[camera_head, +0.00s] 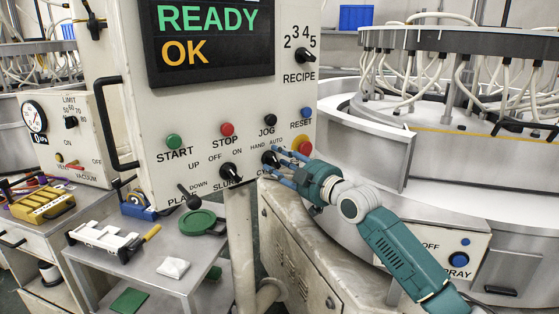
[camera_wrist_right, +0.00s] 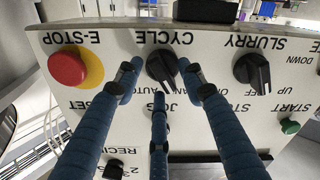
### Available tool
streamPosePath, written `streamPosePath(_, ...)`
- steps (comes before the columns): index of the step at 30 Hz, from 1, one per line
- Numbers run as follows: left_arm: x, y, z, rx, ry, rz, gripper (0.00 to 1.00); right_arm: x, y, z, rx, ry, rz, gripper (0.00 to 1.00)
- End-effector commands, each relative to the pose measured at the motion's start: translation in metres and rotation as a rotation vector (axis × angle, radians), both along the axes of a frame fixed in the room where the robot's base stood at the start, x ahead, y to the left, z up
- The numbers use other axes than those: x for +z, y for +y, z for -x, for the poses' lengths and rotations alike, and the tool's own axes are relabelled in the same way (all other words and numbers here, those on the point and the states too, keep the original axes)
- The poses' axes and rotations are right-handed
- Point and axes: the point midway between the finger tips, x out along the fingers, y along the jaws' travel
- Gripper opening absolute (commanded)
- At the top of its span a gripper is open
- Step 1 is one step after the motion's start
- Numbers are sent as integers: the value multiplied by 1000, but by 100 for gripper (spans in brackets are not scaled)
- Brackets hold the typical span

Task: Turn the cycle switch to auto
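The cycle switch (camera_wrist_right: 161,66) is a black knob on the white control panel, under its CYCLE label, which appears upside down in the right wrist view. Its pointer slants toward the lower right there, on the HAND side, away from the AUTO lettering. In the head view the switch (camera_head: 269,158) is partly covered by my fingers. My right gripper (camera_head: 281,164) is in front of it. In the right wrist view its three blue fingers (camera_wrist_right: 160,82) are spread around the knob, with visible gaps at the sides; contact cannot be told at the lower finger. My left gripper is not in view.
The red E-stop (camera_wrist_right: 68,67) on its yellow ring and the slurry knob (camera_wrist_right: 252,70) flank the switch closely. The JOG button (camera_head: 270,121) is above it. A small grey table (camera_head: 199,283) with parts stands below the panel. The lapping machine (camera_head: 350,150) is at right.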

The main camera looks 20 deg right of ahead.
Motion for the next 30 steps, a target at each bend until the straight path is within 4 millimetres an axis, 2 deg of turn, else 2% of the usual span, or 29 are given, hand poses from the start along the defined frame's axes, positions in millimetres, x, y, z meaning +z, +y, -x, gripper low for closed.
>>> streamPosePath(7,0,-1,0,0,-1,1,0,0,0,-1,0,0,0,40)
streamPosePath(13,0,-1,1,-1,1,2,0,0,0,0,0,0,0,0)
streamPosePath(23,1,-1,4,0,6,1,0,0,0,0,0,9,-22,0)
streamPosePath(30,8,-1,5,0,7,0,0,1,-1,-1,0,51,-132,0)
